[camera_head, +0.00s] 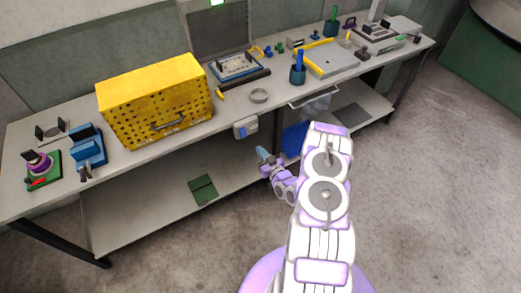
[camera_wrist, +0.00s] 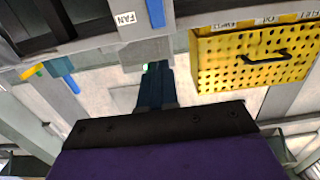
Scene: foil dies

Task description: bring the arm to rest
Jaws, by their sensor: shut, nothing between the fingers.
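My arm, white and lilac, reaches up from the bottom of the head view over the floor. My gripper (camera_head: 263,153) is at its end, in front of the workbench, near the small grey-and-blue box on the bench's front edge. In the wrist view the dark blue fingers of my gripper (camera_wrist: 154,68) are together, with nothing seen between them. The fingers appear clear of the bench, though the exact gap cannot be told.
A green folded item (camera_head: 203,190) lies on the lower shelf. Open floor (camera_head: 440,200) lies to the right.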

